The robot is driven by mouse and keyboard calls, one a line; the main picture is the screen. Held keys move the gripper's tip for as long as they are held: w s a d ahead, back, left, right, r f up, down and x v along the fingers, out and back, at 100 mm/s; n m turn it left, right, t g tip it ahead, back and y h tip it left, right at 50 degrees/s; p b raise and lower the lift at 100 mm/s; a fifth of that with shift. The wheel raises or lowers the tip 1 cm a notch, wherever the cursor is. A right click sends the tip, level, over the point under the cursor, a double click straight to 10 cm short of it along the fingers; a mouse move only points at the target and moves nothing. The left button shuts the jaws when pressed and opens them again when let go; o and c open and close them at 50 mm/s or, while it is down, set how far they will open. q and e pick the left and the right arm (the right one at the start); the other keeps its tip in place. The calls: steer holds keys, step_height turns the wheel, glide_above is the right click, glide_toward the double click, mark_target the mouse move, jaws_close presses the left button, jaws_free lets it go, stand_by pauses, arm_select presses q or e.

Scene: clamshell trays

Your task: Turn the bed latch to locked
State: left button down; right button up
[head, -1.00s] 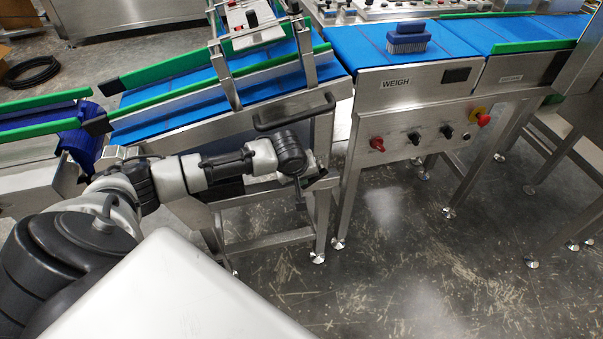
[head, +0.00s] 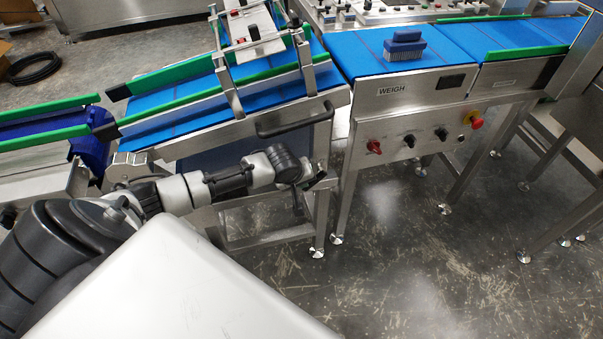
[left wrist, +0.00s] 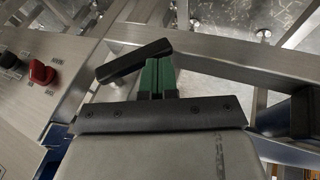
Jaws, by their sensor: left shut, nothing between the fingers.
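A black bar-shaped lever (left wrist: 133,61), which looks like the bed latch, lies at a slant on the steel frame in the left wrist view. Its pivot and any lock marking cannot be made out. My left gripper (left wrist: 157,64) has green fingers, shut together and empty. Their tips are right by the lever's right end; whether they touch it I cannot tell. In the head view, my left gripper (head: 299,203) is beside the frame under the tilted blue bed, its fingers small and hard to see. My right gripper is not in view.
A black handle (head: 295,118) sticks out from the bed's edge just above my left arm. Open floor lies in front.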

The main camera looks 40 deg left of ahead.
arm_select(q)
steer(key=shift+f+p, duration=0.15)
steer(key=shift+p, duration=0.4)
steer(key=shift+f+t+h, duration=0.15)
steer(key=shift+t+h, duration=0.15)
steer(key=shift+t, duration=0.1)
steer(key=shift+d+f, duration=0.1)
steer(key=shift+f, duration=0.1)
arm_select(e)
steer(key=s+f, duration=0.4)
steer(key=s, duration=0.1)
arm_select(q)
steer(key=shift+f+t+h, duration=0.3)
steer(key=shift+t+h, duration=0.2)
steer(key=shift+t, duration=0.1)
steer(key=shift+w+d+f+n+t+h+b, duration=0.1)
steer(key=shift+w+f+n+t+h+b, duration=0.1)
steer(key=shift+f+n+t+h+b, duration=0.45)
steer(key=shift+w+d+r+t, duration=0.1)
steer(key=shift+t, duration=0.25)
steer(key=shift+w+d+m, duration=0.1)
steer(key=shift+m, duration=0.15)
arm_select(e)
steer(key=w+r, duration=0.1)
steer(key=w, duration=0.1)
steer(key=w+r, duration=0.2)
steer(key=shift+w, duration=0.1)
arm_select(q)
steer(key=shift+f, duration=0.2)
